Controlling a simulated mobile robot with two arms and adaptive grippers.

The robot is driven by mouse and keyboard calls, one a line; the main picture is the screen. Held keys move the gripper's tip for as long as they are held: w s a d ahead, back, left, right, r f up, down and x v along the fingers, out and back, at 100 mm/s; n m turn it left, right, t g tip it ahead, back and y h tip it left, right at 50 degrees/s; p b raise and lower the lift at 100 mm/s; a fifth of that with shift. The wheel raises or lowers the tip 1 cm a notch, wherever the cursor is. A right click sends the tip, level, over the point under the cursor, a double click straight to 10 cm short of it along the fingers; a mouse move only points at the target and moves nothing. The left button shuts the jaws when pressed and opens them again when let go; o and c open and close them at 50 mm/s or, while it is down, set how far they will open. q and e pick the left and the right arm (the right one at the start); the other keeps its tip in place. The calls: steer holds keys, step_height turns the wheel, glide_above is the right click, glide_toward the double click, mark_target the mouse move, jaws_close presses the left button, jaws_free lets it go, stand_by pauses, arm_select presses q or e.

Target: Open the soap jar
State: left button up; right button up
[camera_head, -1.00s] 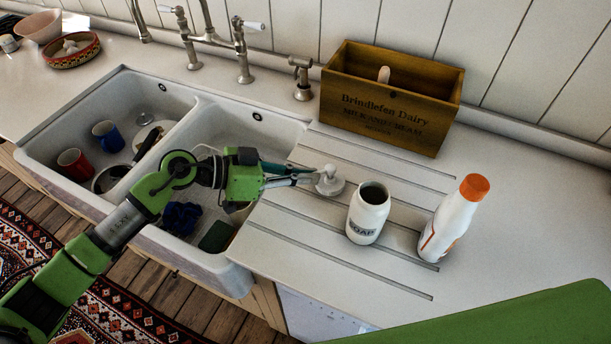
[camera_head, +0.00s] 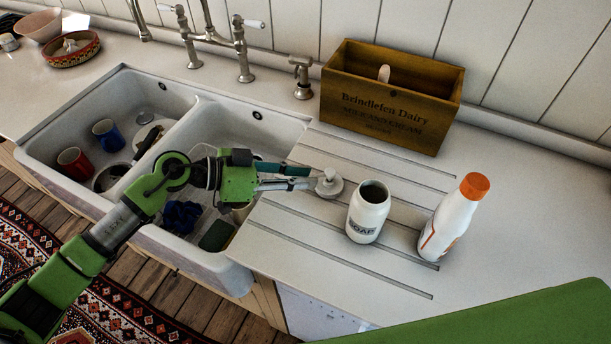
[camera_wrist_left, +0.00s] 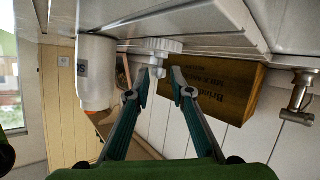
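The white soap jar (camera_head: 368,213) stands upright on the grooved drainboard, its dark mouth uncovered. It also shows upside down in the left wrist view (camera_wrist_left: 97,75). Its white knobbed lid (camera_head: 329,189) lies knob up on the drainboard, left of the jar and apart from it. In the left wrist view the lid (camera_wrist_left: 160,47) is just beyond the fingertips. My left gripper (camera_head: 312,184) reaches in from the left at the lid. Its fingers (camera_wrist_left: 161,74) are spread with a gap on either side of the knob; whether one touches it is unclear. My right gripper is out of sight.
A white bottle with an orange cap (camera_head: 452,218) stands right of the jar. A wooden box (camera_head: 390,97) is behind. The double sink (camera_head: 195,110) at left holds cups and dishes. The counter at far right is clear.

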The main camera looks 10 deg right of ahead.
arm_select(q)
steer(key=b+v, duration=0.1)
steer(key=v, duration=0.9)
steer(key=shift+f, duration=0.1)
steer(key=shift+a+r, duration=0.25)
steer(key=shift+a, duration=0.2)
